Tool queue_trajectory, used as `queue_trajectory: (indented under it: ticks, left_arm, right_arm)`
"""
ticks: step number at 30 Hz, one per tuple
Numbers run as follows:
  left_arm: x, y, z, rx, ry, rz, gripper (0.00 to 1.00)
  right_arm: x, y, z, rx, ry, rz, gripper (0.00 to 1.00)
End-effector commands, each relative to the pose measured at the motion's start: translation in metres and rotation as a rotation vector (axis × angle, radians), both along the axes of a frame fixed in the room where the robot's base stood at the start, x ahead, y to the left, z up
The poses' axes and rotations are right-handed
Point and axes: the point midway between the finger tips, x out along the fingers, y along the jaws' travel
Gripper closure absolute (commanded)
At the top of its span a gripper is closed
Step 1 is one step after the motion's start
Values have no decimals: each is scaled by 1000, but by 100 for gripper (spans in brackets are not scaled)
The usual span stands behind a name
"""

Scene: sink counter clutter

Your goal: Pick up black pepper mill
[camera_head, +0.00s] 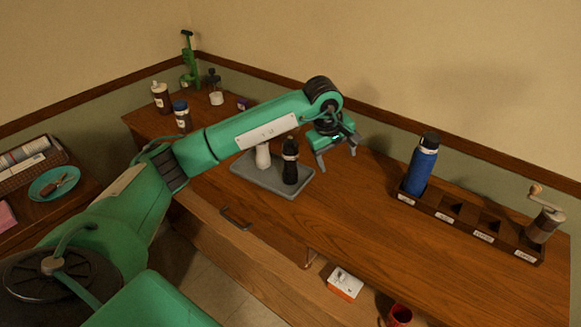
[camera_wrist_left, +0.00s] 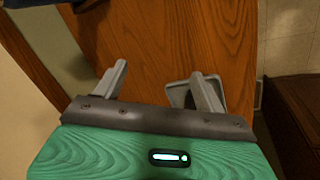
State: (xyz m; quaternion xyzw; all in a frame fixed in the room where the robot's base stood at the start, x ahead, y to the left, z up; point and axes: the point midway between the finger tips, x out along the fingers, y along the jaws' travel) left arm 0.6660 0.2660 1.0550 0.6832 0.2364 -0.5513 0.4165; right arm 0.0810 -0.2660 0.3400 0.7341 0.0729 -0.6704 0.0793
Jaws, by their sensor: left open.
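The black pepper mill (camera_head: 290,163) stands upright on a grey tray (camera_head: 243,172) on the wooden counter. A white mill (camera_head: 263,157) stands beside it on the same tray, partly hidden behind my left arm. My left gripper (camera_head: 338,158) is open and empty, above the counter just right of the black mill and apart from it. In the left wrist view my left gripper (camera_wrist_left: 158,69) shows spread fingers with nothing between them. A corner of the grey tray (camera_wrist_left: 178,95) shows by its right finger. The black mill does not show there. My right gripper is not in view.
A dark compartment rack (camera_head: 463,232) at the right holds a blue bottle (camera_head: 422,168) and a hand grinder (camera_head: 543,220). Several bottles, a soap pump bottle (camera_head: 160,97) among them, stand at the back left. The counter between tray and rack is clear.

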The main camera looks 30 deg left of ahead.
Motion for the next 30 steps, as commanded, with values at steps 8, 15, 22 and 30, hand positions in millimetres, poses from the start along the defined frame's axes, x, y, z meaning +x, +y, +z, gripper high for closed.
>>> queue_trajectory:
  ticks: [8,15,22,30]
  left_arm:
    - [4,116,57,421,57,82,28]
    - [5,134,41,461,77,94,28]
    - [15,147,0,458,76,93,28]
    - [19,152,-20,456,71,92,28]
  right_arm:
    - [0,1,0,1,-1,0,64]
    - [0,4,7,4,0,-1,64]
    - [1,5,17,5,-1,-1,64]
    - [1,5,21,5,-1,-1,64]
